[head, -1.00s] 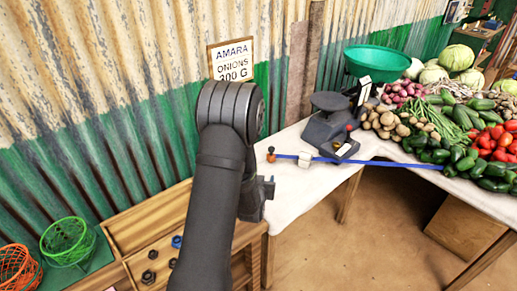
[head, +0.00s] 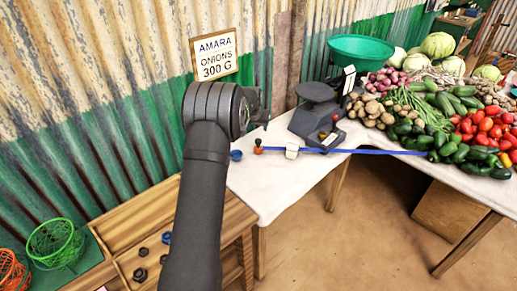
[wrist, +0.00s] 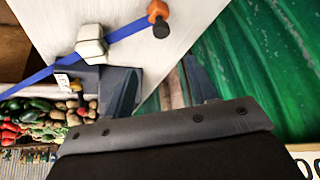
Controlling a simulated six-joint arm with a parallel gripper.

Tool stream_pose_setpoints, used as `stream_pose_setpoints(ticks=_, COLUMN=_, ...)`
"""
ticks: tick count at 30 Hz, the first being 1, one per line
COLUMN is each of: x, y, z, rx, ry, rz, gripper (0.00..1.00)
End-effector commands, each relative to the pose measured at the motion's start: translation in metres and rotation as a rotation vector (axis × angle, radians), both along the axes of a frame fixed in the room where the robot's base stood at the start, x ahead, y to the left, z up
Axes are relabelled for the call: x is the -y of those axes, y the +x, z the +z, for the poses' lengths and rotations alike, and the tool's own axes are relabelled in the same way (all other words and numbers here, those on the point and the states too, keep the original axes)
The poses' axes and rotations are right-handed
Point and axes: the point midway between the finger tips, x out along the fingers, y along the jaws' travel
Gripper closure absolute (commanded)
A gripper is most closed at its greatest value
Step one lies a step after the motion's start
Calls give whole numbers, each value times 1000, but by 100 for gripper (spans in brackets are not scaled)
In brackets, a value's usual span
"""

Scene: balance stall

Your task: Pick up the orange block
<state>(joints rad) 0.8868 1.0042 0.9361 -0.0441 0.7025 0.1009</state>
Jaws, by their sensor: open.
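The only small orange object on the white table is an orange piece with a dark part (head: 258,147); it stands near the left end of a blue strip.
A white block (head: 292,152) stands to the right on the blue strip (head: 375,151), and a blue cup (head: 236,155) to the left. A dark scale (head: 318,115) with a green bowl (head: 360,49) stands behind. Vegetables (head: 440,110) fill the right. The corrugated wall (head: 130,60) is close behind.

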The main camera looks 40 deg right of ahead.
Motion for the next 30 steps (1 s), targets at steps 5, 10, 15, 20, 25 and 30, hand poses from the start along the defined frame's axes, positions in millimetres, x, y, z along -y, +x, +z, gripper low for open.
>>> stream_pose_setpoints(ticks=5, x=1, y=2, z=25, rx=-50, ry=64, rz=-12, gripper=47)
stream_pose_setpoints(ticks=10, x=2, y=3, z=25, rx=-68, ry=86, rz=-16, gripper=47)
stream_pose_setpoints(ticks=15, x=10, y=9, z=-3, rx=-69, ry=87, rz=-16, gripper=47)
stream_pose_setpoints(ticks=20, x=20, y=15, z=-31, rx=-69, ry=86, rz=-16, gripper=47)
stream_pose_setpoints(ticks=25, x=29, y=22, z=-58, rx=-68, ry=86, rz=-16, gripper=47)
stream_pose_setpoints(ticks=30, x=36, y=26, z=-76, rx=-67, ry=85, rz=-16, gripper=47)
